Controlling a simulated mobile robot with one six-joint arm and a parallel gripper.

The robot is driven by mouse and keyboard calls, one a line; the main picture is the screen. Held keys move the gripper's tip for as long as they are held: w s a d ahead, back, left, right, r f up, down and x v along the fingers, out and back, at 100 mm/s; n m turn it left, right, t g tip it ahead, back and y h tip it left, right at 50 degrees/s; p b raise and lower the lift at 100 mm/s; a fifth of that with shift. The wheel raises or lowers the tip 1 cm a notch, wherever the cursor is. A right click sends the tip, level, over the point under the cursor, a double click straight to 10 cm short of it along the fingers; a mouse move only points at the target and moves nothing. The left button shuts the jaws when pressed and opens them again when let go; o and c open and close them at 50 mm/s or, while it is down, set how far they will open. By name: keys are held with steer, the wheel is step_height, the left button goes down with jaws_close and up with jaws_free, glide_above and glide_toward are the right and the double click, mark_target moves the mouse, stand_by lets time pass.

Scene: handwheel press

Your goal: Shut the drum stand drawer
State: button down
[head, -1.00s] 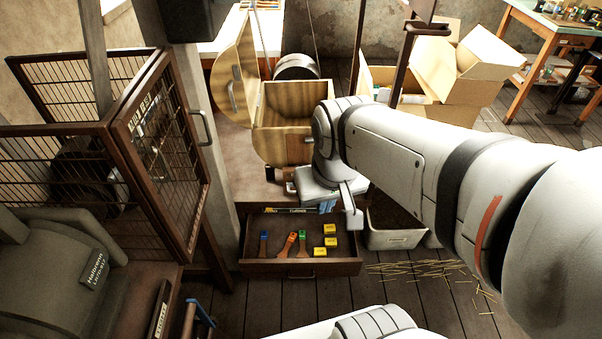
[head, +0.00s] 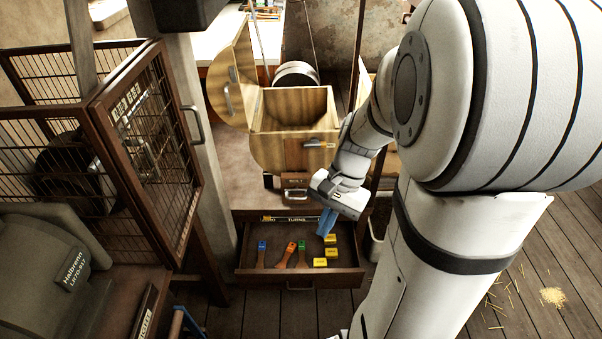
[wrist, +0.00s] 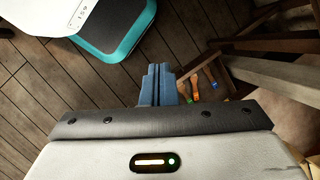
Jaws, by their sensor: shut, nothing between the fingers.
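The drum stand drawer (head: 262,278) is pulled open low under the drum stand (head: 225,165). It holds several brushes with coloured ends and several yellow boxes (head: 320,262). Its front handle (head: 300,287) is on the near face. My gripper (head: 325,224) points down with blue fingers shut and empty. In the head view it overlaps the drawer's back right part; I cannot tell its height above it. In the wrist view the shut fingers (wrist: 158,84) show left of the brushes, and the drawer front (wrist: 199,64) is partly visible.
A wooden drum (head: 285,150) with its lid open sits on the stand, above a small closed drawer with a handle (head: 295,194). A wire cage (head: 150,150) stands at left. My arm hides much of the right side. Plank floor (head: 245,310) is clear before the drawer.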

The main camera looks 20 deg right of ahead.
steer(key=w+d+f+m+t+y+b, duration=0.1)
steer(key=d+f+m+t+y+b, duration=0.2)
steer(key=f+m, duration=0.55)
steer(key=w+d+f+m+t+y+b, duration=0.1)
steer(key=d+f+m+y+b, duration=0.3)
steer(key=f, duration=0.7)
steer(key=w+d+f+m+t+y+b, duration=0.15)
steer(key=d+f+m+b, duration=0.3)
steer(key=f+m, duration=0.45)
steer(key=s+d+f+m+t+b, duration=0.1)
steer(key=d+f+m+t+b, duration=0.2)
steer(key=f, duration=0.4)
steer(key=s+d+f+m+t+b, duration=0.1)
steer(key=d+f+m+t, duration=0.2)
steer(key=f, duration=0.4)
steer(key=m+t+h+b, duration=0.4)
steer(key=m+t+b, duration=0.25)
steer(key=m, duration=0.55)
glide_toward(339, 273)
steer(key=shift+n, duration=0.25)
steer(key=x, duration=0.2)
steer(key=a+x, duration=0.1)
steer(key=x, duration=0.2)
steer(key=shift+s+f, duration=0.1)
steer(key=shift+w+d, duration=0.2)
steer(key=shift+w, duration=0.45)
